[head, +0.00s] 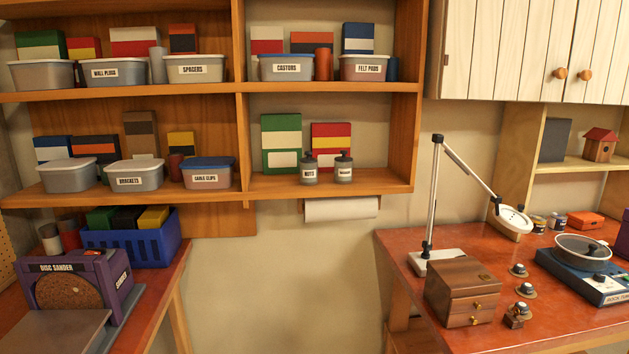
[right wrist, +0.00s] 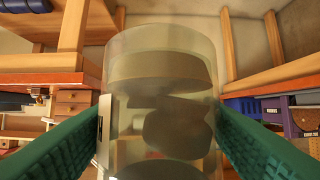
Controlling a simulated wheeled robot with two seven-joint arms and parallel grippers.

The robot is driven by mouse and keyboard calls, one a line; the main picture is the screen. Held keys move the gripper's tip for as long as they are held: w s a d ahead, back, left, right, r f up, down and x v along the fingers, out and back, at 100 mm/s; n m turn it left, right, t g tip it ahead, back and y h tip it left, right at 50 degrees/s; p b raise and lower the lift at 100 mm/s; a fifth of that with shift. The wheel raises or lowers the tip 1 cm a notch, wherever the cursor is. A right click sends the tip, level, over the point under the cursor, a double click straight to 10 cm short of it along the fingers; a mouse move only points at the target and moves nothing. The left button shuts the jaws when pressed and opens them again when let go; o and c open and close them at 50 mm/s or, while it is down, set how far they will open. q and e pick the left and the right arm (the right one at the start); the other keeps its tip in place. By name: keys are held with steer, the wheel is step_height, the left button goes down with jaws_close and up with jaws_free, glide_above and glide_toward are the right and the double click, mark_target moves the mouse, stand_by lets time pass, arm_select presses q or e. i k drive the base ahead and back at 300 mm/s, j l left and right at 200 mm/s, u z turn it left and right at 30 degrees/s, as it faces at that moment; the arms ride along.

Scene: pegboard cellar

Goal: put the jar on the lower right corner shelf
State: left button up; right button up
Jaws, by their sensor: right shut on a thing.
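A clear, see-through jar (right wrist: 160,62) fills the middle of the right wrist view, with dark and pale shapes showing in or through it. My right gripper (right wrist: 160,122) has its green fingers pressed on both sides of the jar. In the head view, the wall shelf's lower right compartment (head: 385,185) holds a green box (head: 281,145), a red box (head: 331,147) and two small dark-topped bottles (head: 309,170). Its right end is bare. Neither gripper nor the jar shows in the head view.
A blue crate (head: 135,245) and a purple disc sander (head: 75,285) stand on the left bench. A lamp (head: 435,205) and a wooden drawer box (head: 462,292) stand on the right bench. A paper roll (head: 341,208) hangs under the shelf. The gap between benches is open.

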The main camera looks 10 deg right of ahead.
mark_target(372, 181)
steer(key=i+z, duration=0.2)
steer(key=i, duration=0.3)
steer(key=i+j+z, duration=0.15)
steer(key=i, duration=0.35)
steer(key=i+j+z, duration=0.2)
steer(key=i, duration=0.3)
